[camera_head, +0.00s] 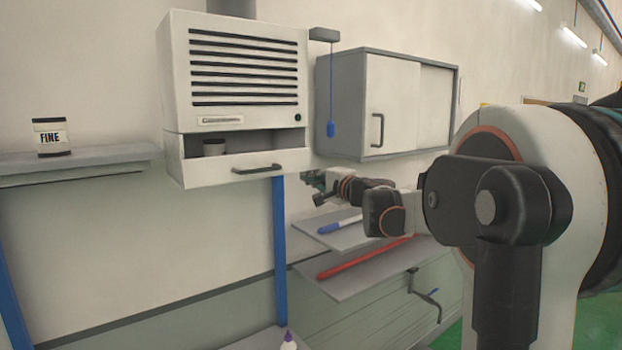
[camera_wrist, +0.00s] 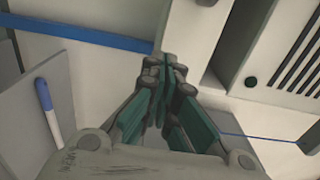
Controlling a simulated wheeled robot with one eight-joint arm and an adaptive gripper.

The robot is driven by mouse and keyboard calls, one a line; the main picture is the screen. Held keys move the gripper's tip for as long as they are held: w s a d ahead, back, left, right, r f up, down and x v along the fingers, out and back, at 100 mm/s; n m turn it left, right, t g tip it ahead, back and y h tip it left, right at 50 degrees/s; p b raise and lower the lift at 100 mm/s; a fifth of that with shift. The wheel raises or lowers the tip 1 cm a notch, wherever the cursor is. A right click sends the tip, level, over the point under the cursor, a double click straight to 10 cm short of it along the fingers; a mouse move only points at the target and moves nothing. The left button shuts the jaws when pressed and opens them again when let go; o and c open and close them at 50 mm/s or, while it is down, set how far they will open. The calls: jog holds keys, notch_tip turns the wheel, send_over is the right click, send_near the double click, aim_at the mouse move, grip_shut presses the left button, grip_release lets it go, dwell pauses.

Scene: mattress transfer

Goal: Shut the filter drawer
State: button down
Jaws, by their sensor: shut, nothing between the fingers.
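The filter drawer (camera_head: 225,172) is the white bottom part of a slatted wall unit (camera_head: 240,60). It stands pulled out, with a dark gap above its front and a black handle (camera_head: 258,169). My gripper (camera_head: 312,178) is shut and empty, just right of the drawer's lower right end. In the wrist view its closed fingertips (camera_wrist: 164,62) overlap the edge of the white drawer front (camera_wrist: 187,35). I cannot tell whether they touch it.
A sliding-door cabinet (camera_head: 395,105) hangs to the right, with a blue cord pull (camera_head: 331,129) beside it. Below are a shelf with a blue-and-white marker (camera_head: 340,224) and a red bar (camera_head: 365,258). A jar marked FINE (camera_head: 51,137) stands on the left shelf (camera_head: 110,155).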

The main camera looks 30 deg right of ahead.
jog(key=s+b, duration=0.1)
jog(key=s, duration=0.8)
jog(key=shift+d+b, duration=0.2)
jog(key=shift+b, duration=0.1)
